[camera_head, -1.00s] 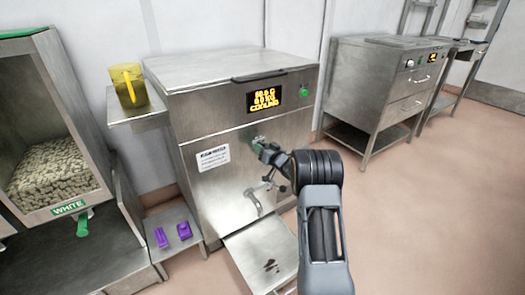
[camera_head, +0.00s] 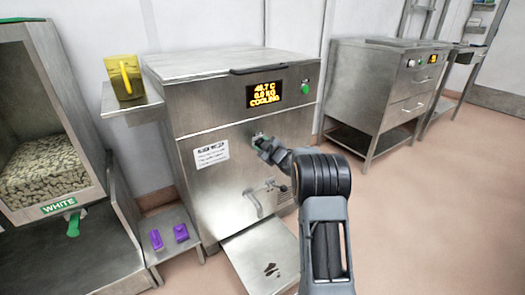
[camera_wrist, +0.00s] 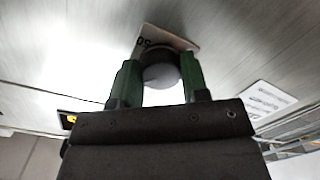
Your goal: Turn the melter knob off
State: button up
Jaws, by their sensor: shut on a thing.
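The melter (camera_head: 235,190) is a steel cabinet in the middle of the head view. Its display (camera_head: 264,94) reads about 48.7 C, 0.0 KG, COOLING. My gripper (camera_head: 258,141) is at the front panel of the melter. In the wrist view its green fingers (camera_wrist: 158,85) are shut on a round grey knob (camera_wrist: 161,74), one finger on each side. A small plate marked "50" (camera_wrist: 150,42) shows behind the knob. In the head view my gripper hides the knob.
A spout with a handle (camera_head: 262,192) sits below my gripper, above a steel drip tray (camera_head: 245,250). A green button (camera_head: 305,87) is right of the display. A yellow jug (camera_head: 124,77) stands on the left shelf, with a bin of white pellets (camera_head: 45,172) further left.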

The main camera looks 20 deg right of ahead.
jog(key=shift+a+f+n+t+h+b, duration=0.1)
jog(key=shift+n+t+b, duration=0.25)
jog(key=shift+n, duration=4.9)
jog(key=shift+d+f+n+t+h+b, duration=0.15)
jog(key=shift+n+b, duration=0.3)
jog(key=shift+n, duration=4.75)
jog(key=shift+a+r+n+t+h+b, duration=0.15)
jog(key=shift+n+t+b, duration=0.2)
jog(key=shift+n, duration=4.9)
jog(key=shift+f+n, duration=0.1)
jog(key=shift+n, duration=0.2)
jog(key=o, duration=0.9)
